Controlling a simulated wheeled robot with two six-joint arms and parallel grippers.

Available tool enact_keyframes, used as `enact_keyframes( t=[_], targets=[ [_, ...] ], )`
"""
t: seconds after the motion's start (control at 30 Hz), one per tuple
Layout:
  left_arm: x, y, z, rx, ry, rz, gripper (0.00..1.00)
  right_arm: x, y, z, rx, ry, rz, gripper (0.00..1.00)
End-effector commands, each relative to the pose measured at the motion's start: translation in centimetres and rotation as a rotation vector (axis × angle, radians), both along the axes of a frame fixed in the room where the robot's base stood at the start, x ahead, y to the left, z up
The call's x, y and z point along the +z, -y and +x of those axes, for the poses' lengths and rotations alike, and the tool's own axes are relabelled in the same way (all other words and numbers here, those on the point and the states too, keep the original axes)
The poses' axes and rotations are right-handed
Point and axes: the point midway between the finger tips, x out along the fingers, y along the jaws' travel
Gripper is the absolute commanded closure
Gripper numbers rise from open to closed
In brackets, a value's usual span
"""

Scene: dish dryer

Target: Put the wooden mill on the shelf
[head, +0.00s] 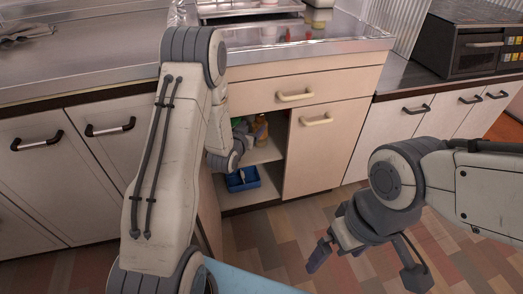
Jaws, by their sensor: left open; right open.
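I cannot clearly make out the wooden mill. An orange-brown upright item (261,137) stands on the shelf inside the open lower cabinet, too small and partly covered to identify. The cabinet's shelf (268,153) shows only in part behind my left arm. My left gripper (232,150) is at the cabinet opening, in front of the shelf items. It is open, but its fingers are mostly hidden. My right gripper (362,262) is open and empty, over the floor in front of the cabinets at lower right.
A blue bin (242,180) with something pale in it sits at the cabinet bottom. A green item (238,124) stands on the shelf. A closed cabinet door (322,150) is to the right. A dark oven (472,42) stands on the right counter.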

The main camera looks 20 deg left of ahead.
Motion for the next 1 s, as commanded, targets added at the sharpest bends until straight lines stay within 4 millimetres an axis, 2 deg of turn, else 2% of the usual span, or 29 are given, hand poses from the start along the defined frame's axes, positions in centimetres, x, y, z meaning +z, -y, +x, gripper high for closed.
enact_keyframes(
  t=[0.07, 0.17, 0.27, 0.37, 0.47, 0.57, 0.67, 0.7, 0.8, 0.9, 1.0],
  targets=[
    [0.1, 0.1, -0.1, -0.002, -0.002, 0.001, 0.27, 0.0, 0.0, 0.0, 0.000, 0.000, 0.000, 0.00],
    [0.7, 1.6, 0.0, -0.025, -0.034, 0.007, 0.27, 0.0, 0.0, 0.0, 0.000, 0.000, 0.000, 0.00],
    [1.7, 4.8, -0.5, -0.074, -0.122, 0.021, 0.27, 0.0, 0.0, 0.0, 0.000, 0.000, 0.000, 0.00],
    [3.2, 9.4, -2.4, -0.140, -0.256, 0.043, 0.27, 0.0, 0.0, 0.0, 0.000, 0.000, 0.000, 0.00],
    [4.7, 14.1, -6.2, -0.217, -0.412, 0.073, 0.27, 0.0, 0.0, 0.0, 0.000, 0.000, 0.000, 0.00],
    [6.1, 18.0, -11.7, -0.294, -0.575, 0.107, 0.27, 0.0, 0.0, 0.0, 0.000, 0.000, 0.000, 0.00],
    [7.6, 20.7, -18.3, -0.376, -0.738, 0.148, 0.27, 0.0, 0.0, 0.0, 0.000, 0.000, 0.000, 0.00],
    [8.1, 21.4, -21.2, -0.406, -0.802, 0.169, 0.27, 0.0, 0.0, 0.0, 0.000, 0.000, 0.000, 0.00],
    [9.4, 22.2, -28.0, -0.484, -0.949, 0.217, 0.27, 0.0, 0.0, 0.0, 0.000, 0.000, 0.000, 0.00],
    [10.3, 21.9, -33.5, -0.546, -1.065, 0.263, 0.27, 0.0, 0.0, 0.0, 0.000, 0.000, 0.000, 0.00],
    [11.0, 21.3, -37.1, -0.587, -1.145, 0.299, 0.27, 0.0, 0.0, 0.0, 0.000, 0.000, 0.000, 0.00]
  ],
)
